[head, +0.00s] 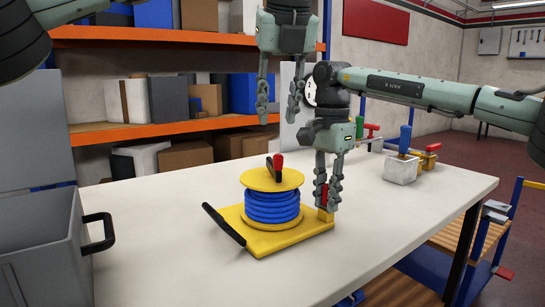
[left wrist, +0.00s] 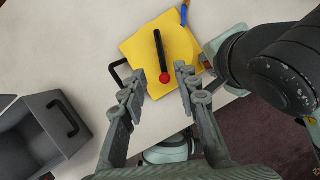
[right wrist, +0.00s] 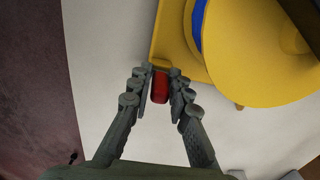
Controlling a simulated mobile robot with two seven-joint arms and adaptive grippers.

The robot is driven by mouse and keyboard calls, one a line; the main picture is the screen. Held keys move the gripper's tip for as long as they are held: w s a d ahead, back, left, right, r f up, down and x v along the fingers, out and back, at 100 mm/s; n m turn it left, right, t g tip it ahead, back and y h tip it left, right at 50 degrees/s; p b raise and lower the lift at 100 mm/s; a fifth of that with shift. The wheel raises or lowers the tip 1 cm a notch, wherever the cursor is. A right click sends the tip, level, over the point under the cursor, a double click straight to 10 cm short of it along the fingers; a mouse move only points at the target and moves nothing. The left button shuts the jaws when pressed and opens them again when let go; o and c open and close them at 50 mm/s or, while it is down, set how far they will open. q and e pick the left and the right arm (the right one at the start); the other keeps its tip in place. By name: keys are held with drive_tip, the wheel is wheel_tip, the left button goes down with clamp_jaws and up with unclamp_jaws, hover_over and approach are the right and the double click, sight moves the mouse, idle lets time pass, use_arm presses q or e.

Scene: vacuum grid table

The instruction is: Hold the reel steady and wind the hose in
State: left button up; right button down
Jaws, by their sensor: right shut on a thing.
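A yellow reel (head: 272,180) wound with blue hose (head: 272,207) stands on a yellow base plate (head: 262,242). A crank with a red knob (head: 278,162) sits on top of the reel; the left wrist view shows its black arm and red knob (left wrist: 165,77). My left gripper (head: 280,108) is open and empty, raised above the reel; in its wrist view the knob appears between the spread fingers. My right gripper (head: 328,192) is shut on a red grip (right wrist: 160,87) at the base's right corner. The grip's lower end is partly hidden.
A black handle (head: 223,223) rises at the base's left edge. A grey bin (head: 40,240) with a black handle stands at the table's left. Clamps and a white block (head: 400,170) sit at the back right. The table front is clear.

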sight(272, 161)
use_arm(q)
drive_tip(key=x, duration=1.1)
clamp_jaws()
